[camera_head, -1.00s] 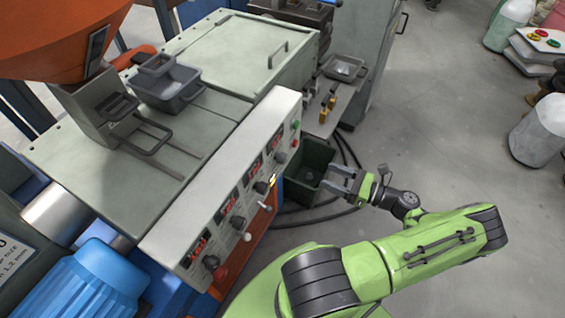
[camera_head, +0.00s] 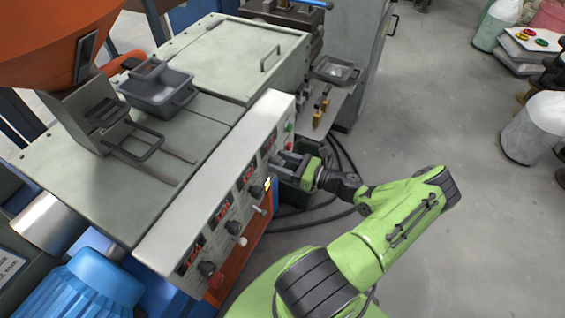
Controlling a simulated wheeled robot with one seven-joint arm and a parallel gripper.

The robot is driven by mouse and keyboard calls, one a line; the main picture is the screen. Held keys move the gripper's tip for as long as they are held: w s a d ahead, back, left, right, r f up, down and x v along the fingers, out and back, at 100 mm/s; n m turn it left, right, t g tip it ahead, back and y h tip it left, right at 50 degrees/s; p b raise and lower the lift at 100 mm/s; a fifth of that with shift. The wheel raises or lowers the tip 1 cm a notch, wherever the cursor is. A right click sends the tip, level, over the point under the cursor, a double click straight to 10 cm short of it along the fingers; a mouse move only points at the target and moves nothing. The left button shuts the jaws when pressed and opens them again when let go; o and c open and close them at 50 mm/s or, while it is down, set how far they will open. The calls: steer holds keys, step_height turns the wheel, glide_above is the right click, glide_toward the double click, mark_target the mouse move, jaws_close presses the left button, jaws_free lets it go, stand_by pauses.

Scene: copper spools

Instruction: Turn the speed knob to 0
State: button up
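The control panel (camera_head: 226,212) slants across the middle on the front of the grey machine. It carries red digital displays and dark round knobs: a lower one (camera_head: 207,268), a middle one (camera_head: 234,227) and an upper one (camera_head: 256,191). The labels are too small to read, so I cannot tell which is the speed knob. My gripper (camera_head: 281,168) is at the panel's upper end, its two fingers apart and pointing at the panel face. It hides part of the panel there, including any knob behind it. I cannot tell whether it touches anything.
Light levers (camera_head: 242,241) stick out beside the knobs. A red button (camera_head: 216,281) sits at the panel's lower end, a green one (camera_head: 289,127) at its upper end. A dark bin (camera_head: 296,196) and black cables (camera_head: 340,200) lie below my gripper.

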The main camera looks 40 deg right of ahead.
steer(key=c, duration=0.8)
steer(key=shift+c, duration=0.2)
steer(key=shift+n, duration=0.3)
steer(key=n, duration=0.3)
steer(key=shift+n, duration=0.4)
steer(key=n, duration=0.4)
steer(key=shift+a+n+b, duration=0.1)
steer(key=shift+n+b, duration=0.2)
steer(key=n+b, duration=0.1)
steer(key=n, duration=0.3)
steer(key=shift+f, duration=0.1)
steer(key=n+b, duration=0.1)
steer(key=n, duration=0.3)
steer(key=shift+s+h, duration=0.1)
steer(key=shift+h, duration=0.3)
steer(key=shift+n, duration=0.3)
